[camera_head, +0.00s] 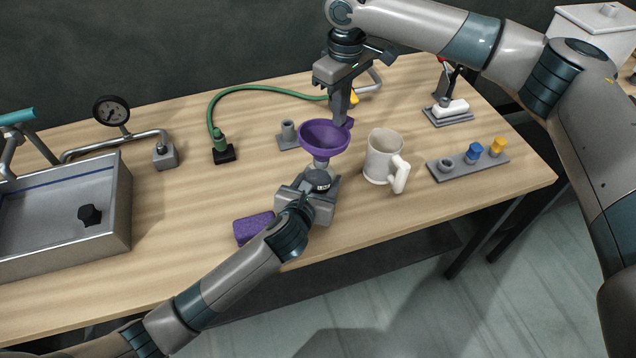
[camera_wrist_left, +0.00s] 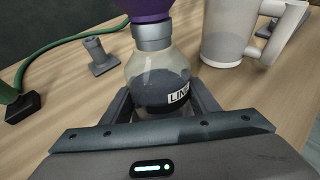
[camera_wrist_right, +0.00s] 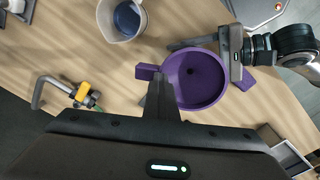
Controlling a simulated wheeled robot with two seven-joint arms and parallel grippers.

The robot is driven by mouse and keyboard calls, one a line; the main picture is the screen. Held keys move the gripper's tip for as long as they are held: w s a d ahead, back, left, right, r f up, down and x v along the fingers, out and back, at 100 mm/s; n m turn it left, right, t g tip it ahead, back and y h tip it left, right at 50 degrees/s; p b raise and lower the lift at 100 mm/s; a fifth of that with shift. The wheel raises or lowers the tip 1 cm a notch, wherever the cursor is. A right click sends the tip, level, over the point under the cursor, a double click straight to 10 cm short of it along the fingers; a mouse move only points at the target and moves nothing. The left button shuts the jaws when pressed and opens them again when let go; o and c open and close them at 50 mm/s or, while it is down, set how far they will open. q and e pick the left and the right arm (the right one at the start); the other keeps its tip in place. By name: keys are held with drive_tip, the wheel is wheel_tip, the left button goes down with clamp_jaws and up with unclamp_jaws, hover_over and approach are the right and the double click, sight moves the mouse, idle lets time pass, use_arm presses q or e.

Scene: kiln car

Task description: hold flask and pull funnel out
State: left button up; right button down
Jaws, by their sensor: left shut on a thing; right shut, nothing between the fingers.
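The purple funnel (camera_head: 325,137) sits upright on the flask, its stem hidden in the neck. The flask (camera_wrist_left: 155,72) is clear with a grey neck ring, dark contents and a partly visible label; my left gripper mostly hides it in the head view. My left gripper (camera_wrist_left: 158,97) is shut around the flask's body from the near side. My right gripper (camera_head: 341,118) points down at the funnel's far right rim, shut and empty. In the right wrist view its fingertips (camera_wrist_right: 160,82) overlap the funnel's side tab (camera_wrist_right: 147,72); whether they touch it I cannot tell.
A white mug (camera_head: 383,157) stands close right of the flask. A purple block (camera_head: 254,228) lies near the left forearm. A grey stand (camera_head: 288,135) and green hose (camera_head: 243,91) are behind. A peg rack (camera_head: 468,165) is right, a metal sink (camera_head: 124,208) left.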

drive_tip(key=shift+s+d+f+g, duration=0.2)
drive_tip(key=shift+d+g, duration=0.05)
drive_tip(key=shift+g, duration=0.05)
idle(1.9)
drive_tip(key=shift+w+r, duration=0.15)
drive_tip(key=shift+r, duration=0.15)
idle(0.3)
drive_tip(key=c, duration=2)
unclamp_jaws()
drive_tip(key=shift+c, duration=0.2)
drive_tip(key=shift+w+a+r, duration=0.1)
drive_tip(key=shift+w+r, duration=0.1)
drive_tip(key=shift+r, duration=0.5)
wheel_tip(320, 180, up, 11)
drive_tip(key=shift+f, duration=0.15)
